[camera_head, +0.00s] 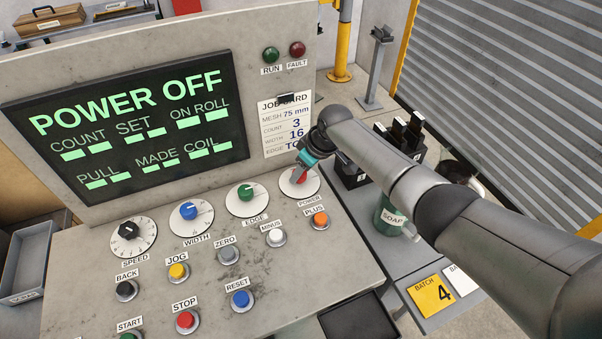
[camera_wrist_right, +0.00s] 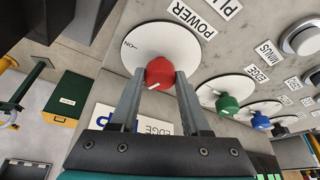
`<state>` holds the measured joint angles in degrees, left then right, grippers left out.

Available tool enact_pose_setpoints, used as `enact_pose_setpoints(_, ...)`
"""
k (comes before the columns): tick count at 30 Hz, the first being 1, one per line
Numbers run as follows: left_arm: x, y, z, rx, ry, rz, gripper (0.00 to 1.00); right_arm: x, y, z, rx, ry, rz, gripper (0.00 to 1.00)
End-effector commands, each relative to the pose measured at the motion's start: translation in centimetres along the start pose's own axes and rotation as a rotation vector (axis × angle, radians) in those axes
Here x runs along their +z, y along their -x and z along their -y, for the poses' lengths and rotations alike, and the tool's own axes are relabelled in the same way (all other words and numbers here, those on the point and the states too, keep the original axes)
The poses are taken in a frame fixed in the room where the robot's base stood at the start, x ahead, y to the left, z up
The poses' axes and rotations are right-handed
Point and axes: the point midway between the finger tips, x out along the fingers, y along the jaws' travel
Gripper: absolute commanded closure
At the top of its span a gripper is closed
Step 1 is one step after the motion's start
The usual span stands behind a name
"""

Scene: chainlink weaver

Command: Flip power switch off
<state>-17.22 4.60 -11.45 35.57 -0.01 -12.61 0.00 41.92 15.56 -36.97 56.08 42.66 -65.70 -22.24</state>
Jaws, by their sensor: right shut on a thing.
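The red power switch knob (camera_head: 300,175) sits on a round white dial at the right end of the dial row on the sloping console. In the wrist view the red knob (camera_wrist_right: 160,72) shows between the two fingers, its white mark pointing away from the "ON" lettering, toward the gripper. My right gripper (camera_head: 305,163) is shut on this knob; its fingers also show in the wrist view (camera_wrist_right: 158,82), one on each side of the knob. The screen (camera_head: 130,115) reads "POWER OFF" in green. My left gripper is not in view.
Green edge knob (camera_head: 246,193), blue width knob (camera_head: 188,211) and black speed knob (camera_head: 129,230) lie left of the switch. The orange plus button (camera_head: 320,219) and white minus button (camera_head: 276,236) are close below.

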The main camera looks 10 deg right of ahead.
Motion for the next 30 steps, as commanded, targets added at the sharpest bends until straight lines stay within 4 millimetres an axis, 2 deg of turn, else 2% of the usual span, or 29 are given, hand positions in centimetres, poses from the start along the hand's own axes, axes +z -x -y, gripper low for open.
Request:
enact_pose_setpoints(3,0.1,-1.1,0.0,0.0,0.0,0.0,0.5,0.1,-0.3,-0.1,-0.033,0.081,0.001,1.0)
enact_pose_setpoints(12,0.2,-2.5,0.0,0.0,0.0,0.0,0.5,0.1,-0.2,-0.2,-0.093,0.227,0.002,1.0)
enact_pose_setpoints(30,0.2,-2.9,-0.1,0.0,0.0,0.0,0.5,0.1,-0.1,-0.1,-0.116,0.282,0.004,1.0)
